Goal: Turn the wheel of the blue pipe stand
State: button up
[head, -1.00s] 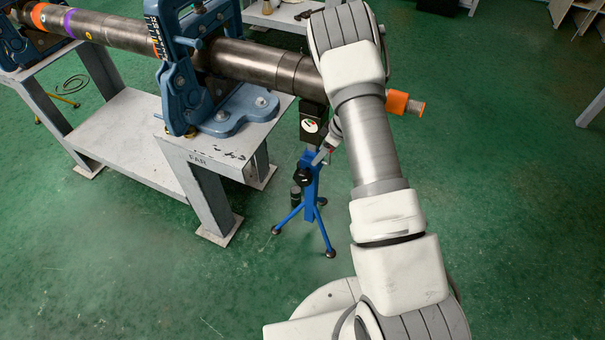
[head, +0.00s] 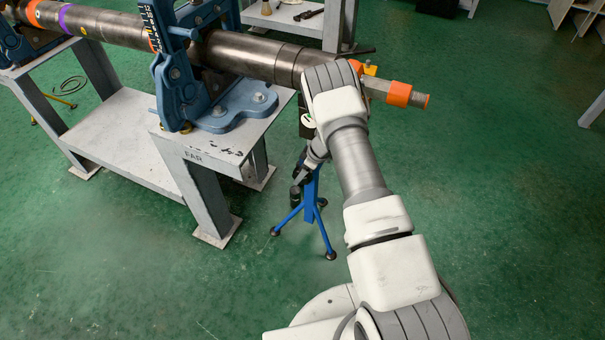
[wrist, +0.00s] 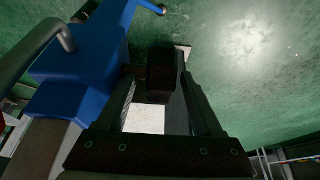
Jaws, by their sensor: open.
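The blue pipe stand (head: 311,203) stands on splayed legs on the floor, just right of the bench, under the pipe. Its upper part is mostly hidden behind my arm. A dark upright grip (head: 295,193), seemingly the handle of its wheel, shows at the stand's left side; no full wheel rim shows. My gripper (head: 301,174) is right above this grip, close to the stand. In the wrist view the blue stand (wrist: 85,62) fills the upper left. A dark block (wrist: 161,70), likely the same grip, lies between or just beyond my open fingers; contact cannot be told.
A long steel pipe (head: 240,57) lies in blue vises (head: 176,88) on a grey bench (head: 185,148). An orange-banded fitting (head: 398,93) sticks out at its right end, close to my arm. A grey curved bar (wrist: 30,52) is near my gripper. The floor at right is clear.

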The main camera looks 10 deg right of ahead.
grip_shut()
dwell(0.3)
jog(key=shift+d+f, duration=0.1)
